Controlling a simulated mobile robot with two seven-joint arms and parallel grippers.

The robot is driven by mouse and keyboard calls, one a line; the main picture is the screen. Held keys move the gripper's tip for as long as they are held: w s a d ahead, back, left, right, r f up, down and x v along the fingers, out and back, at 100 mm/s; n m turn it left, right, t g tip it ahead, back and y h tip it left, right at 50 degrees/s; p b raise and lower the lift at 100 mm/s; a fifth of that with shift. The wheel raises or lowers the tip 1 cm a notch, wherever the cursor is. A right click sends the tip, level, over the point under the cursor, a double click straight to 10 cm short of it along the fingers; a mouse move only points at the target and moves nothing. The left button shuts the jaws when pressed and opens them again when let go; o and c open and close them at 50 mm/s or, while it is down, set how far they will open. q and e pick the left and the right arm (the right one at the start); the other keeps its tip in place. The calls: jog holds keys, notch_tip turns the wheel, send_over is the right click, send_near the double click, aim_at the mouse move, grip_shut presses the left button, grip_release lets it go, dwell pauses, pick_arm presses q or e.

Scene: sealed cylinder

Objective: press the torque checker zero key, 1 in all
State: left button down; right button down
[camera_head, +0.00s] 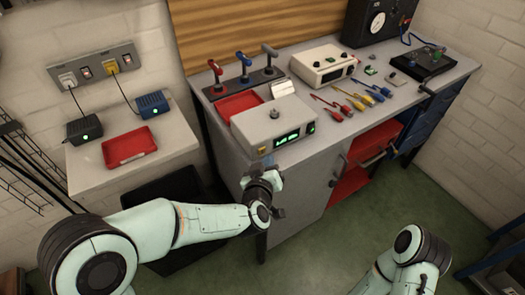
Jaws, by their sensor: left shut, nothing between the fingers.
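The torque checker (273,127) is a light grey box at the front left of the workbench, with a round post on top and a lit green display on its front. A small yellow key (262,150), which looks like the zero key, sits at the left end of that front face. My left gripper (264,172) is shut and empty, just below and in front of the yellow key. I cannot tell whether it touches the checker. My right arm shows at the lower right, but its gripper is not visible.
A red tray (240,105) and a rack of torque drivers (243,78) stand behind the checker. Several screwdrivers (352,100) lie to its right, near a white instrument (323,65). A side table (85,185) at the left holds chargers and another red tray (130,147).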

pick_arm(q)
jog(key=shift+w, duration=0.15)
dwell(0.6)
jog(key=shift+w+a, duration=0.25)
jog(key=shift+w+a, duration=0.25)
jog(key=shift+w, duration=0.05)
dwell(0.7)
jog(key=shift+s+d, duration=0.5)
jog(key=shift+s, duration=0.2)
jog(key=shift+s+d, duration=0.75)
jog(key=shift+s, duration=0.25)
jog(key=shift+s+d, duration=0.75)
jog(key=shift+s, duration=0.25)
